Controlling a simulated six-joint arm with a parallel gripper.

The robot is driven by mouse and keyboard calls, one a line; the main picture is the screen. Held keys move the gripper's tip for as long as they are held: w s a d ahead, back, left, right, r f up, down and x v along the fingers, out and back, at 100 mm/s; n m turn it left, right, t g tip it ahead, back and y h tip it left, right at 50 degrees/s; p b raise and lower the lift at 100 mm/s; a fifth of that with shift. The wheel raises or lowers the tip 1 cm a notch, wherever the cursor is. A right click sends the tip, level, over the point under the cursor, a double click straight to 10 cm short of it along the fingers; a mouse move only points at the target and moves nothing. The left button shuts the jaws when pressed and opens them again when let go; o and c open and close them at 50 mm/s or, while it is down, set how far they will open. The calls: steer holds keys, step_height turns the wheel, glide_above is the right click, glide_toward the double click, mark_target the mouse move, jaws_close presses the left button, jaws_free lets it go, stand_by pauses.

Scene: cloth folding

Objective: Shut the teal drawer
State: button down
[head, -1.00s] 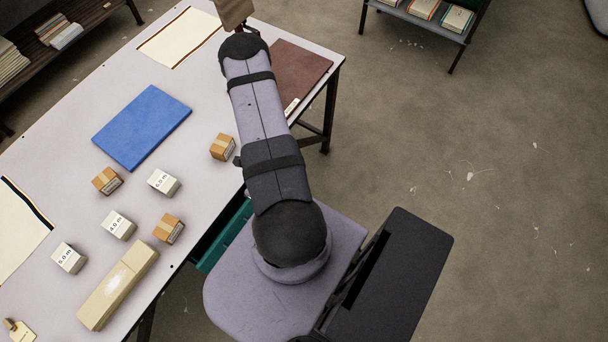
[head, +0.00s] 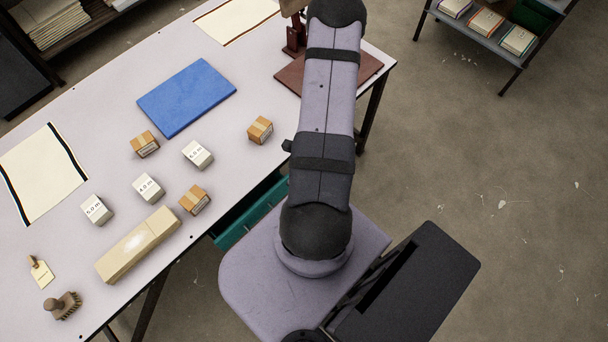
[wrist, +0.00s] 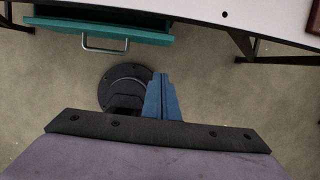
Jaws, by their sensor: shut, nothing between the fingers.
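The teal drawer (head: 250,211) sticks out from under the table's near edge in the head view, its right part hidden behind my arm. In the wrist view the drawer (wrist: 110,30) is at the top left, with its pale bar handle (wrist: 104,46) on the front face. My gripper (wrist: 162,78) shows in the wrist view as blue fingers closed together with nothing between them. In that picture it lies to the right of and below the handle, apart from it. The head view does not show my fingers.
A dark table leg (wrist: 242,45) stands right of the drawer in the wrist view. Floor is open below the drawer.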

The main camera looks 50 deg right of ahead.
steer(key=shift+v, duration=1)
steer(key=c, duration=1.9)
jaws_free()
steer(key=shift+r, duration=0.1)
steer(key=shift+o, duration=0.3)
steer(key=shift+s+f, duration=0.15)
steer(key=shift+f, duration=0.2)
steer(key=s+a+f+m+g+y+b, duration=0.25)
steer(key=s+f+b, duration=0.25)
steer(key=f+b, duration=0.35)
steer(key=s+a+f+m+g+y+b, duration=0.1)
steer(key=s+a+f+g+y+b, duration=0.15)
steer(key=s+f+b, duration=0.5)
steer(key=w+a+m+t+y+b, duration=0.1)
steer(key=w+m+t+y+b, duration=0.2)
steer(key=w+t+y+b, duration=0.5)
steer(key=w+y+b, duration=0.2)
steer(key=w+b, duration=0.5)
steer(key=b, duration=0.3)
steer(key=shift+a+f+t+y+b, duration=0.15)
steer(key=shift+a+t+y+b, duration=0.15)
steer(key=shift+a+y, duration=0.1)
